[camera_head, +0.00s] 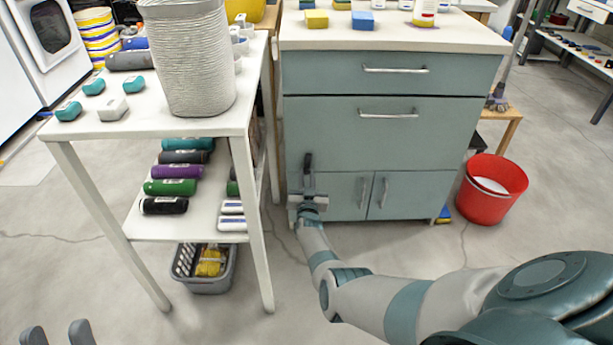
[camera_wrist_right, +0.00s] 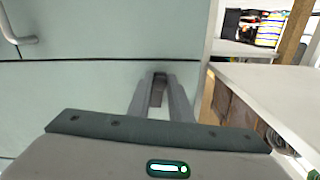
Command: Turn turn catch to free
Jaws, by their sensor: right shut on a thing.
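The grey-green cabinet (camera_head: 390,135) has wide drawers above and a pair of small doors (camera_head: 350,196) below. My right gripper (camera_head: 308,164) reaches the lower left of its front, near the seam above the doors. In the right wrist view my right gripper (camera_wrist_right: 164,80) has its fingers closed around a small dark piece (camera_wrist_right: 158,92) at the cabinet's edge, which I take to be the turn catch. The fingers hide most of it, so its turned position cannot be told. My left gripper (camera_head: 57,334) shows only its fingertips at the lower left, apart and empty.
A white table (camera_head: 205,125) with a woven basket (camera_head: 188,60) stands close on the left of the cabinet. A grey crate (camera_head: 207,285) is beneath it. A red bucket (camera_head: 490,190) stands at the right. The floor in front is clear.

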